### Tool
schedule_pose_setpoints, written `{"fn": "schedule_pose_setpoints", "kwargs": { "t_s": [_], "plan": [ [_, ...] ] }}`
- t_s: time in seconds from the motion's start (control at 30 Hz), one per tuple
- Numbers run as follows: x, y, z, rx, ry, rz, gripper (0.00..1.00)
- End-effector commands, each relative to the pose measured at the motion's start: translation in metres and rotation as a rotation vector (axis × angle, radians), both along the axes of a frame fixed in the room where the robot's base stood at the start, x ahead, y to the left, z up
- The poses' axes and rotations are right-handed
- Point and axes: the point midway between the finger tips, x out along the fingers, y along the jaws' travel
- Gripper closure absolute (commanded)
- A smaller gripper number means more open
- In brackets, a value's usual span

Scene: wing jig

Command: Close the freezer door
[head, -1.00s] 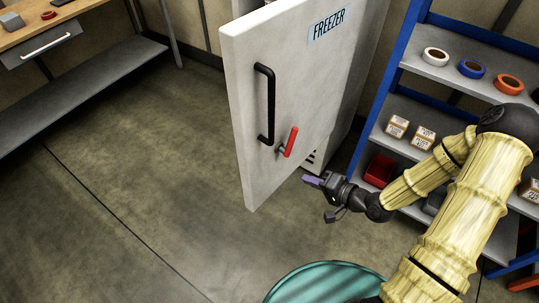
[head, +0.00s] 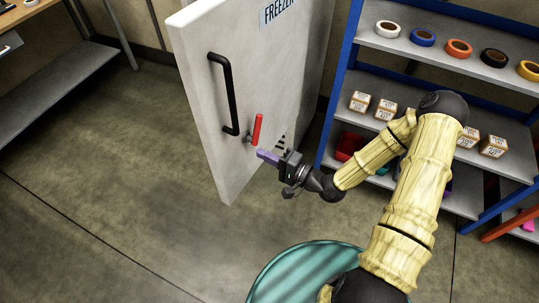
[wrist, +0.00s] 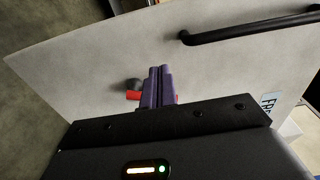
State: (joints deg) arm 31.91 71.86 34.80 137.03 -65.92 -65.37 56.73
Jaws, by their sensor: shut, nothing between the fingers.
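The white freezer door (head: 205,95) stands swung open, with a black bar handle (head: 228,95) and a red lever (head: 257,129) on its outer face. My gripper (head: 262,156) is shut and empty, just below and right of the red lever in the head view. In the wrist view my purple fingers (wrist: 158,86) are together in front of the door face (wrist: 90,60). They partly cover the red lever (wrist: 133,96). The black handle (wrist: 250,30) runs above right of them. I cannot tell whether the fingertips touch the door or lever.
A blue-framed shelf (head: 345,90) with tape rolls and small boxes stands at the right, close to my arm. A workbench (head: 25,12) with a low grey shelf is at the far left. The floor (head: 110,180) left of the door is clear.

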Motion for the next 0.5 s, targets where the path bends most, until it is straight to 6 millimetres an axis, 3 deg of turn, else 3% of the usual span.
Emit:
{"fn": "schedule_pose_setpoints", "kwargs": {
  "t_s": [0.5],
  "plan": [
    [0.042,0.079,0.002,0.0,0.0,0.001,1.0]
  ]
}}
